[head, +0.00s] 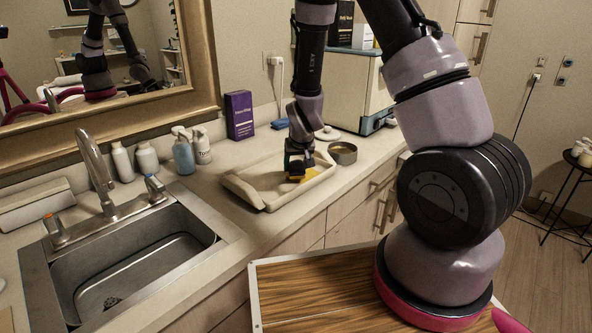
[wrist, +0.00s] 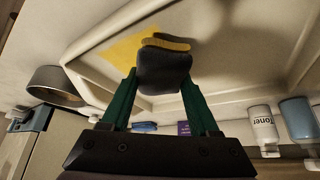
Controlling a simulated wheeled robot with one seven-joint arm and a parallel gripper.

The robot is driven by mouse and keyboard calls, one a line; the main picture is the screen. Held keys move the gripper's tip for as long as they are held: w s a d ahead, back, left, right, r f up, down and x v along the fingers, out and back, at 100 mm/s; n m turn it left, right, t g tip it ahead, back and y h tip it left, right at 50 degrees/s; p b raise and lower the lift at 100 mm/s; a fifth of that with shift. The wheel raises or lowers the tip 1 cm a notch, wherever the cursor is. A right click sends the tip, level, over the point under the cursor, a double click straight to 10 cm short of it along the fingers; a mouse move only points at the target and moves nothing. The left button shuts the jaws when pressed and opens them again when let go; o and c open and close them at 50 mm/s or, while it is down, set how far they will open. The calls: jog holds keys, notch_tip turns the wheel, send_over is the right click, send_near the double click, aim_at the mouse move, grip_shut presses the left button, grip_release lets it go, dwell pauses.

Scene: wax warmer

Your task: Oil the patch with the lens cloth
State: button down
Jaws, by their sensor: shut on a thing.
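My gripper (head: 297,164) is low over the cream tray (head: 262,196) on the counter, pointing down. In the wrist view its green fingers are shut on a dark grey block with a mustard-yellow layer at its far end, seemingly the lens cloth (wrist: 165,72). A flat bright yellow patch (wrist: 128,50) lies on the tray floor, beside and partly behind the held cloth. The patch also shows in the head view (head: 308,174), below the gripper. The cloth overlaps the patch's edge in the wrist view; I cannot tell whether they touch.
A round metal bowl (head: 343,153) stands on the counter right of the tray. A purple box (head: 239,115), a blue bottle (head: 183,155) and other bottles stand behind and left. The sink (head: 130,265) is front left. The tray has raised walls around my gripper.

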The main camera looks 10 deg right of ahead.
jog(key=shift+r, duration=2.45)
